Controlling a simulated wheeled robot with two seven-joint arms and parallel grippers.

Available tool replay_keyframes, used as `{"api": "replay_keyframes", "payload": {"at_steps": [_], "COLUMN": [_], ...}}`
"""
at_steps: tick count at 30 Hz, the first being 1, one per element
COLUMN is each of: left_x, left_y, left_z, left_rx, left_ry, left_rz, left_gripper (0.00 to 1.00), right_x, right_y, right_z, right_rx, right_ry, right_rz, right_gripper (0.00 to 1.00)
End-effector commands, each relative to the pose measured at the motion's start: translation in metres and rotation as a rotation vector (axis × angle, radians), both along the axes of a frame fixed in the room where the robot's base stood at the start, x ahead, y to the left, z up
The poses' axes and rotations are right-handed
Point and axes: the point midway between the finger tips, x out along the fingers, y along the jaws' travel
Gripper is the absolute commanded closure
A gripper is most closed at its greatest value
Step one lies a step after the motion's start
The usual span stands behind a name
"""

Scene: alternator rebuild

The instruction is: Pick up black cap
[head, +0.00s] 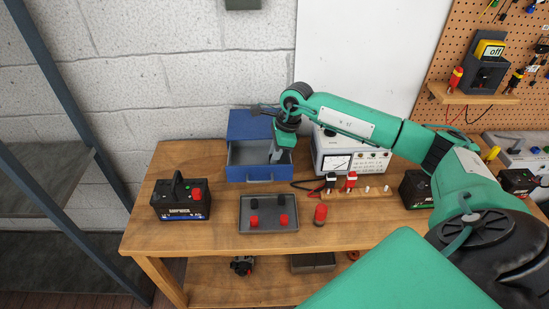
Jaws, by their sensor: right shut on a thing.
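My right gripper (276,155) points down into the open blue metal box (246,173) at the back of the bench. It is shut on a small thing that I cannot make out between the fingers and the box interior. Red caps (283,219) stand on the same tray. My left gripper is not in view.
A black battery (181,202) with a red cap stands at the left of the wooden bench (220,239). A red cylinder (320,214) stands right of the tray. A meter (345,157) and a rack with red and black clips (350,181) stand right of the box.

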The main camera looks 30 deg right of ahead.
Motion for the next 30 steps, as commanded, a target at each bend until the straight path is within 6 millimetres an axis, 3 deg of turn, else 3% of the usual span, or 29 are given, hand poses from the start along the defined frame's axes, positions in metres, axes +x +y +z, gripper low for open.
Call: {"api": "replay_keyframes", "payload": {"at_steps": [5, 12, 18, 24, 30], "left_x": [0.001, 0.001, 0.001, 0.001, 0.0], "left_y": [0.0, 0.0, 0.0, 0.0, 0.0], "left_z": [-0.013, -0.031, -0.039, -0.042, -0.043], "left_rx": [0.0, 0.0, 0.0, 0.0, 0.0], "left_ry": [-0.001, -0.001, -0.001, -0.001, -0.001], "left_rz": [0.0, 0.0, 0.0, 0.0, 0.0], "left_gripper": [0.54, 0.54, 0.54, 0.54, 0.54], "right_x": [0.001, 0.001, 0.001, 0.0, 0.0], "right_y": [0.0, 0.0, 0.001, 0.0, 0.0], "right_z": [0.032, 0.102, 0.148, 0.175, 0.186], "right_rx": [0.0, 0.001, 0.001, 0.0, 0.001], "right_ry": [-0.007, -0.008, -0.005, -0.002, 0.0], "right_rz": [0.001, 0.001, 0.001, -0.001, 0.0], "right_gripper": [0.9, 0.9, 0.9, 0.9, 0.9]}}
